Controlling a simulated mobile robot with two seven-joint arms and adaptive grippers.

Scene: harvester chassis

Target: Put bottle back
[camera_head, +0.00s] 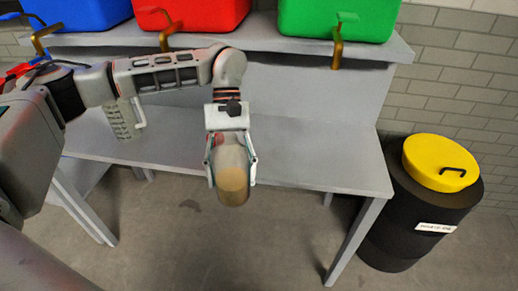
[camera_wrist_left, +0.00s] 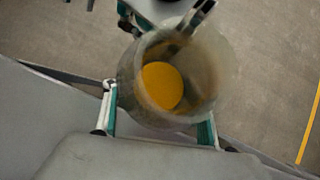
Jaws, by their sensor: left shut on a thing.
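The bottle (camera_head: 233,187) is a translucent grey vessel with a yellow-brown disc at its lower end. My left gripper (camera_head: 232,170) is shut on it, one finger on each side. In the head view the bottle hangs in front of the grey table's (camera_head: 300,160) front edge, with floor behind its lower part. In the left wrist view the bottle (camera_wrist_left: 205,75) shows between the fingers of my left gripper (camera_wrist_left: 157,122), the yellow disc visible inside. My right gripper is not in view.
Blue (camera_head: 80,12), red (camera_head: 195,14) and green (camera_head: 335,18) containers with taps stand on the raised shelf (camera_head: 270,44). A grey ribbed object with a handle (camera_head: 122,120) stands on the table's left. A black barrel (camera_head: 405,215) with a yellow lid (camera_head: 438,160) stands right. The table's right side is clear.

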